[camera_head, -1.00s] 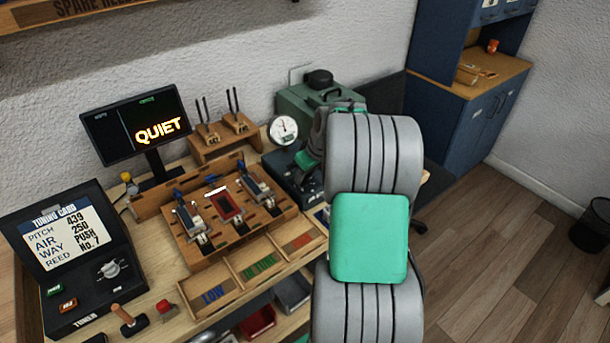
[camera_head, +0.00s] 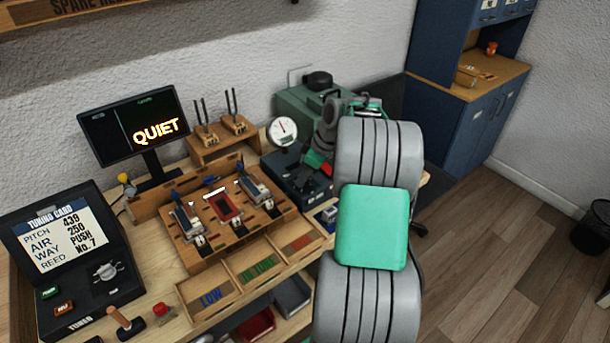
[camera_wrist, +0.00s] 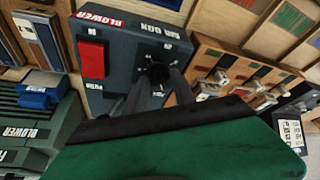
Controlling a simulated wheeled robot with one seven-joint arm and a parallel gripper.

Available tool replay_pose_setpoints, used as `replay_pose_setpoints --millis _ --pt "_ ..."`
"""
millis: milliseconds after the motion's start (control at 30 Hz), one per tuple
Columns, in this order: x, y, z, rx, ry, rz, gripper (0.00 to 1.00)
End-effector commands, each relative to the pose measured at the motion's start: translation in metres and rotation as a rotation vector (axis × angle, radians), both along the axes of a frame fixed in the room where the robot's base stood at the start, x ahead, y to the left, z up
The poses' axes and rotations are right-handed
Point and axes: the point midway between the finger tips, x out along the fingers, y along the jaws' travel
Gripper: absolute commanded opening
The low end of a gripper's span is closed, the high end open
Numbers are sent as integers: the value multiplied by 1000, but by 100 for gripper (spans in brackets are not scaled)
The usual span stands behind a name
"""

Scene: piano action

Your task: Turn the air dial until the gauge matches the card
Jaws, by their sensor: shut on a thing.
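The dark wind box (camera_head: 287,172) stands at the bench's right end, partly behind my arm. In the wrist view, the same box (camera_wrist: 120,30) carries a black round air dial (camera_wrist: 159,72) and a red blower switch (camera_wrist: 92,60). My gripper (camera_wrist: 158,80) is shut on the dial; its fingers partly hide it. In the head view my arm hides the dial and fingertips. The round white gauge (camera_head: 282,131) stands behind the box; its reading is too small to tell. The tuning card (camera_head: 65,238) at left reads pitch 439, air 250, way push, reed No. 7.
A monitor (camera_head: 135,122) reads "QUIET". A wooden reed rack (camera_head: 228,222) and a sorting tray (camera_head: 222,281) lie left of my arm. The green blower (camera_head: 304,105) stands behind the wind box. Open floor lies to the right.

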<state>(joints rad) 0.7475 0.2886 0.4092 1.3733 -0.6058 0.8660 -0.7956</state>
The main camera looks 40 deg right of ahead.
Motion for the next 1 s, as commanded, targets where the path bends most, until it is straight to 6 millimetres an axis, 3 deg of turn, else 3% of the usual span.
replay_pose_setpoints --millis 200,233,467,767,1000 --pt "0 0 0 1 2 -1 0" --pt "0 0 0 1 2 -1 32" --pt "0 0 0 1 0 -2 51" --pt "-1 -1 2 0 0 -2 52" --pt "-14 -10 41 -2 -4 -4 52"
